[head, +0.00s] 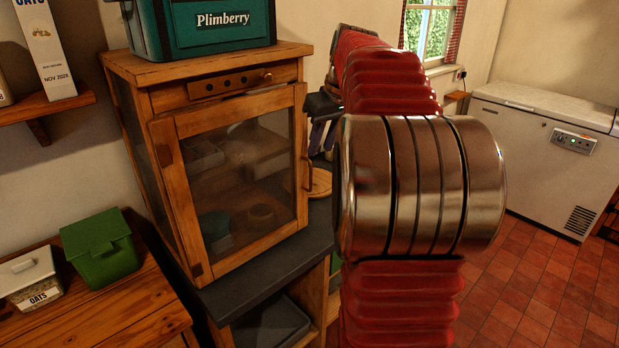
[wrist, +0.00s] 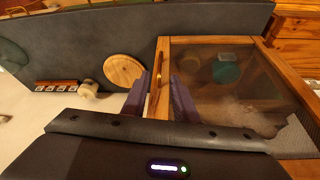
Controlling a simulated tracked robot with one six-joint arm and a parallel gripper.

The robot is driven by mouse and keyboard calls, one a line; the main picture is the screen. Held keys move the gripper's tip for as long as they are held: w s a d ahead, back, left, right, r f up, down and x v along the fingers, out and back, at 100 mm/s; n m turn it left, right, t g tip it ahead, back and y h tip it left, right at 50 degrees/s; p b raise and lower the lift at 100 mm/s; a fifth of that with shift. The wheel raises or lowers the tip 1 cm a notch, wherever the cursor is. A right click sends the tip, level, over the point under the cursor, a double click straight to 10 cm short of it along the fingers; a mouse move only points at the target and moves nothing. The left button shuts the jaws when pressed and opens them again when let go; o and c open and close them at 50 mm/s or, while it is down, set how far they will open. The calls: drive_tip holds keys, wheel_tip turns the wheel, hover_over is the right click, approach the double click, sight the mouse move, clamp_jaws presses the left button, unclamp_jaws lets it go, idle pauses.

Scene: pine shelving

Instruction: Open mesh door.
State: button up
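The mesh door (head: 238,178) is a wooden frame with dark mesh on the front of a pine cabinet (head: 130,130). It looks shut or nearly shut, with dark hinges on its left side. Its upright wooden handle (head: 307,173) is on the right side. My gripper (head: 321,138) is beside the door's right edge, partly hidden by my arm. In the wrist view my gripper (wrist: 160,97) has its purple fingers apart, with the handle (wrist: 156,82) between them. I see gaps beside the handle, so the fingers do not appear closed on it. The mesh door (wrist: 225,85) lies right of the fingers there.
A green Plimberry box (head: 205,28) stands on the cabinet. A round wooden board (head: 320,183) lies on the dark worktop (head: 262,262) right of the cabinet. A green tub (head: 100,250) and an oats container (head: 30,280) stand at left. Open tiled floor and a white freezer (head: 545,140) are at right.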

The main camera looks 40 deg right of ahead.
sight(311, 175)
drive_tip(key=x, duration=1.3)
drive_tip(key=shift+w+f, duration=0.15)
drive_tip(key=shift+f, duration=0.25)
clamp_jaws()
idle(1.1)
